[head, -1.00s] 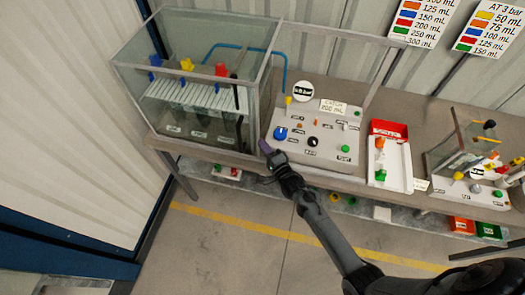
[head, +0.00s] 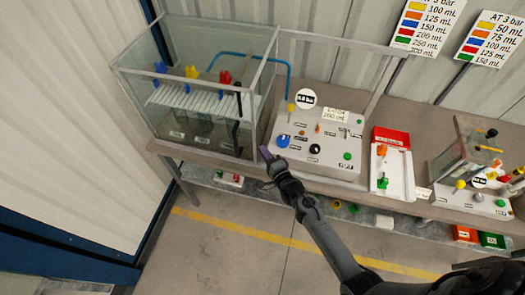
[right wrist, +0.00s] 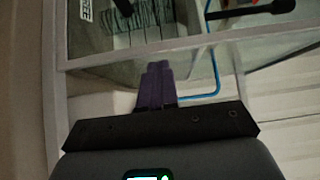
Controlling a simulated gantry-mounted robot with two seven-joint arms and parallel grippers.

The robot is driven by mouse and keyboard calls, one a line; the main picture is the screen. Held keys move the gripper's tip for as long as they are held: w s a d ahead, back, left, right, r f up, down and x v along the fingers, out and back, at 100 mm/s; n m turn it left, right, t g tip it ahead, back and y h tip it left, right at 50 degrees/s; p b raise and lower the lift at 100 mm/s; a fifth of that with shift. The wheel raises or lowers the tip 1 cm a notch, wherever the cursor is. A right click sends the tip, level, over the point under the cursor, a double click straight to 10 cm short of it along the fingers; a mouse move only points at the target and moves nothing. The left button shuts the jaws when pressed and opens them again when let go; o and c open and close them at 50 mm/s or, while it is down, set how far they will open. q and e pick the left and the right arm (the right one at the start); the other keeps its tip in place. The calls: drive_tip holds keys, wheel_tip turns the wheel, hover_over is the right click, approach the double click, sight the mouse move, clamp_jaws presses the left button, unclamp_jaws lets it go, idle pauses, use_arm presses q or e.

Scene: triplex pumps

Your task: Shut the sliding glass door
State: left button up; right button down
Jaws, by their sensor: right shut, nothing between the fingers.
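The glass tank (head: 250,122) stands at the left end of the bench, with a pale metal frame. A pale framed panel (head: 345,42) reaches right from its back corner, behind the control box; it looks like the sliding door. My right gripper (head: 266,154) is shut and empty, its purple fingertips by the tank's front right lower corner. In the right wrist view the purple fingers (right wrist: 157,84) are together, with pale frame bars around them and the tank interior beyond. I cannot tell whether they touch a bar. My left gripper is not in view.
A white control box (head: 318,143) stands right of the tank. A red and white tray (head: 392,165) and a smaller glass unit (head: 470,150) are farther right. The floor in front (head: 235,255) is clear.

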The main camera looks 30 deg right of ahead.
drive_tip(key=s+d+f, duration=0.1)
drive_tip(key=s+f, duration=0.1)
drive_tip(key=s, duration=1.2)
drive_tip(key=s+a+r+n+g+y, duration=0.2)
drive_tip(key=s+a+r+n+g, duration=0.5)
drive_tip(key=n, duration=0.3)
drive_tip(key=s+a+r+n+g+h, duration=0.1)
drive_tip(key=s+r+n+g, duration=0.1)
drive_tip(key=s+n+g, duration=0.8)
use_arm(q)
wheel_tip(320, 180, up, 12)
drive_tip(key=p, duration=1.2)
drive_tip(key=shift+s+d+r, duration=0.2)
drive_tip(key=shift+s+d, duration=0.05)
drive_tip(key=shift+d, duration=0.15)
use_arm(e)
wheel_tip(320, 180, up, 12)
drive_tip(key=s+t, duration=0.2)
drive_tip(key=shift+f+t, duration=0.15)
drive_tip(key=shift+t, duration=0.15)
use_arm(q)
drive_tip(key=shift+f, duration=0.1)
use_arm(e)
drive_tip(key=shift+s, duration=0.1)
